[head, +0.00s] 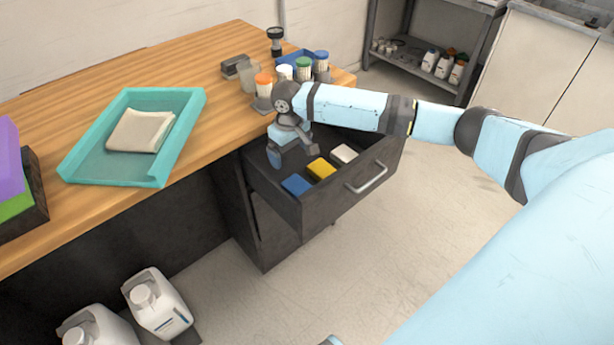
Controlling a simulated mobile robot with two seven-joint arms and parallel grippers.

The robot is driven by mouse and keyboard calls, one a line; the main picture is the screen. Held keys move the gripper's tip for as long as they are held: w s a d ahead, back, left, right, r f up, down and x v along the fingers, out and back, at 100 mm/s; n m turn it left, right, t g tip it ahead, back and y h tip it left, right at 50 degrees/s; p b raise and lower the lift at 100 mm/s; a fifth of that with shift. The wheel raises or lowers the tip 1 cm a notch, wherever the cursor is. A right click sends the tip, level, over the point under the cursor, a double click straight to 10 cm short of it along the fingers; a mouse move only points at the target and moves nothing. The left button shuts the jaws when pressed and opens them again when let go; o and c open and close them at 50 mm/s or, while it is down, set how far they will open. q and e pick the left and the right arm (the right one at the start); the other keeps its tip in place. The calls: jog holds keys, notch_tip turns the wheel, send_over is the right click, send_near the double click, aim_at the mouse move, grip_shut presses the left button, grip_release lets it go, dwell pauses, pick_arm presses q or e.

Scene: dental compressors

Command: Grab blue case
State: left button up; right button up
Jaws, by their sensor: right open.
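A blue case (297,185) lies in the open drawer (328,207), at the front left of it. A yellow case (321,169) and a white case (344,154) lie to its right in a row. My right gripper (290,158) points down over the drawer, just behind and above the blue case. It is open, with no case between its fingers, and its exact height over the drawer floor is hard to tell. My left gripper does not show.
The wooden desk (222,80) holds a teal tray (75,166) with a folded cloth (141,131). Several capped bottles (303,68) stand near my right wrist. White jugs (156,302) stand below the desk. The floor right of the drawer is clear.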

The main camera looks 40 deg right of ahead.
jog(key=b, duration=0.2)
send_over(296, 184)
jog(key=a, duration=0.1)
jog(key=f, duration=0.8)
jog(key=shift+w+f, duration=0.1)
jog(key=shift+w, duration=0.1)
jog(key=f, duration=0.2)
jog(key=f+b, duration=0.1)
jog(key=f, duration=0.2)
jog(key=shift+s+d+f+b, duration=0.15)
jog(key=shift+d+f+b, duration=0.15)
jog(key=shift+d+b, duration=0.1)
jog(key=c, duration=1)
